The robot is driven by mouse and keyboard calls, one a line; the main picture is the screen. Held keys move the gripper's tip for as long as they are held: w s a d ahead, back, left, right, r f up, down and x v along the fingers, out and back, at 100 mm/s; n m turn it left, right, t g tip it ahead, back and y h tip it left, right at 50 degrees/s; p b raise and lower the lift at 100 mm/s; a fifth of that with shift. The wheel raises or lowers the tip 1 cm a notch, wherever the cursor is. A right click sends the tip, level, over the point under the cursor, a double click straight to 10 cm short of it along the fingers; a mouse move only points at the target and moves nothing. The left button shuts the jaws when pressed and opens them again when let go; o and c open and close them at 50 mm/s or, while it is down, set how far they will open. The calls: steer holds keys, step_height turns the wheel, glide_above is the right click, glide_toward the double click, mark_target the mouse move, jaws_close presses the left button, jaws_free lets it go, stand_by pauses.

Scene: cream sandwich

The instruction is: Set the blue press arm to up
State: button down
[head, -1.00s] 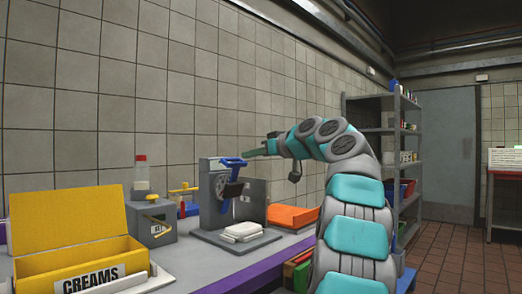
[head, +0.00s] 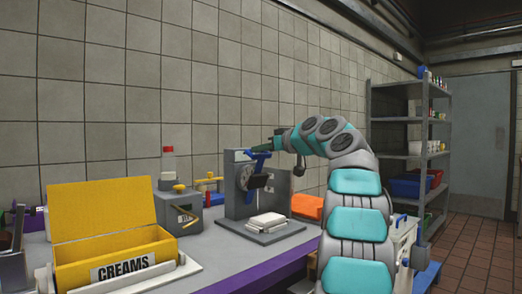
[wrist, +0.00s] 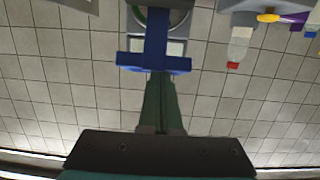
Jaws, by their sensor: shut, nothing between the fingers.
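The press (head: 238,190) is a grey stand on the counter with a round dial and a dark plate. Its blue press arm (head: 259,160) stands raised above the dark plate, with its crossbar at the top. In the wrist view the blue arm (wrist: 155,48) ends in a crossbar directly ahead of my fingers. My gripper (head: 262,147) is shut and empty, its green fingertips (wrist: 160,78) at the crossbar. They look touching or nearly so; I cannot tell which. A white stack (head: 265,220) lies on the press base below.
A yellow CREAMS box (head: 110,215) stands open at the left. A grey box (head: 180,212) with a yellow handle and a red-capped bottle (head: 168,160) are left of the press. An orange tray (head: 307,206) lies right of it. The tiled wall is behind.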

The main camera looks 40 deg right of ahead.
steer(key=shift+w+a+r, duration=0.25)
steer(key=shift+w, duration=0.25)
steer(key=shift+w+d, duration=0.1)
steer(key=shift+w, duration=0.15)
steer(key=shift+d+f, duration=0.1)
steer(key=shift+d, duration=0.1)
steer(key=shift+s+a, duration=0.1)
steer(key=shift+s, duration=0.05)
steer(key=s+d+r+b, duration=0.1)
steer(key=s+r+b, duration=0.1)
steer(key=s, duration=1.1)
steer(key=shift+r, duration=0.85)
